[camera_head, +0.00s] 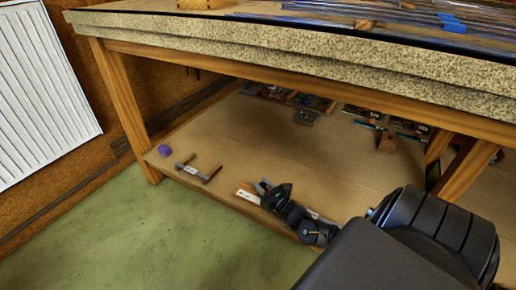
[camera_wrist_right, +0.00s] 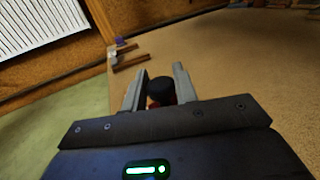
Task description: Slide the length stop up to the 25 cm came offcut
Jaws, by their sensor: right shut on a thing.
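My right gripper (camera_head: 264,188) is low over the front edge of the lower shelf, reaching in from the right. In the right wrist view its two grey fingers (camera_wrist_right: 160,82) stand on either side of a round black knob (camera_wrist_right: 161,91), shut on it. A little red shows below the knob. The knob looks like part of the length stop, but most of that is hidden by the gripper. A pale labelled strip (camera_head: 246,195) lies beside the gripper at the shelf's front edge. I cannot make out the 25 cm came offcut for certain. My left gripper is not in view.
Small tools line the shelf's back. The thick bench top (camera_head: 290,55) overhangs, and a wooden leg (camera_head: 125,110) stands left.

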